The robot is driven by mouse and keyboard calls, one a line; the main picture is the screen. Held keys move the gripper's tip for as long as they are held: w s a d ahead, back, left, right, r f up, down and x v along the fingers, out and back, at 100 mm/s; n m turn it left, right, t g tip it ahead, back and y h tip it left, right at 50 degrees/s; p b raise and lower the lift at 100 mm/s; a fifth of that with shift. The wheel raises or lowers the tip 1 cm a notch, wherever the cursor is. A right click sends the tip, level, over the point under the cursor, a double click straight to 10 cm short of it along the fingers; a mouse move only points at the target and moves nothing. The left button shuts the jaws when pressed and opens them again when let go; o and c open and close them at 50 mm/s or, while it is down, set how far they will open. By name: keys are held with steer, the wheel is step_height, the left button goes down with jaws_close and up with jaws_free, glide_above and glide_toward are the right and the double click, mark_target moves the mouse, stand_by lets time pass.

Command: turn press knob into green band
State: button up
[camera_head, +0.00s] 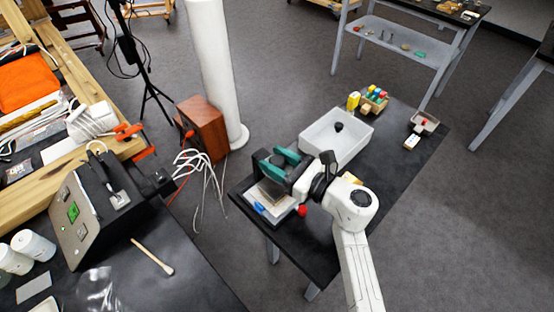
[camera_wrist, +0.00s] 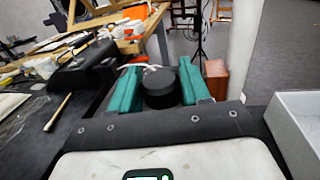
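My gripper (camera_head: 281,163) has green fingers and is over the near end of the dark bench, at a small press-like device with a brown plate (camera_head: 271,194). In the wrist view a black round knob (camera_wrist: 161,88) stands between the fingers of my gripper (camera_wrist: 162,80). In the head view the knob is not clearly distinguishable from the dark gripper parts. No green band can be made out on the device.
A red ball (camera_head: 301,210) and a blue piece (camera_head: 259,208) show beside the device. A white tray (camera_head: 352,149) with a small black thing in it stands just beyond my gripper. A white column (camera_head: 215,80) and a wooden box (camera_head: 203,128) are behind.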

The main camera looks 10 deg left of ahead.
steer(key=c, duration=0.4)
steer(key=shift+f+m+t+h, duration=0.1)
steer(key=shift+m+t+h, duration=0.2)
steer(key=shift+t, duration=0.1)
